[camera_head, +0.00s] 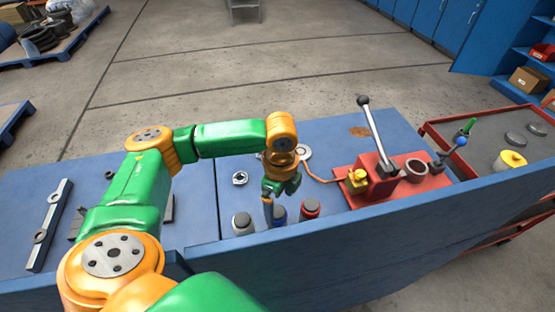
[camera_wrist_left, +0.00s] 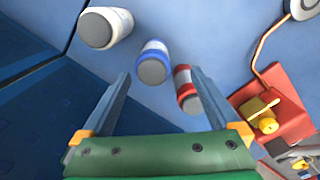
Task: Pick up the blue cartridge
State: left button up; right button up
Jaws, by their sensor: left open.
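The blue cartridge (camera_head: 280,214) stands on the blue bench top near its front edge, partly hidden by my left gripper (camera_head: 277,197) in the head view. In the left wrist view the blue cartridge (camera_wrist_left: 154,50), with a grey end cap, shows between and just beyond the fingertips of my left gripper (camera_wrist_left: 161,76). The gripper is open and empty, with the fingers spread to either side. I cannot tell whether a finger touches the cartridge. My right gripper is not in view.
A white cartridge (camera_head: 243,225) stands left of the blue one and a red cartridge (camera_head: 310,210) stands close on its right. A red valve base (camera_head: 400,188) with a long lever (camera_head: 375,128) is farther right. A nut (camera_head: 240,178) lies behind.

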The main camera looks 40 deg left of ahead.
aim_at(278, 210)
pick_arm(q)
jog(key=f, duration=0.2)
jog(key=s+f, duration=0.1)
jog(key=f, duration=0.2)
jog(key=shift+s+f, duration=0.3)
jog(key=shift+f, duration=0.05)
jog(key=shift+w+f, duration=0.1)
jog(key=shift+f, duration=0.15)
jog(key=shift+w+f, duration=0.1)
jog(key=shift+w, duration=0.1)
grip_shut()
jog(key=shift+r, duration=0.55)
jog(key=w+a+r, duration=0.8)
jog(key=w+r, duration=0.3)
jog(key=r, duration=0.1)
jog(key=shift+a, duration=0.3)
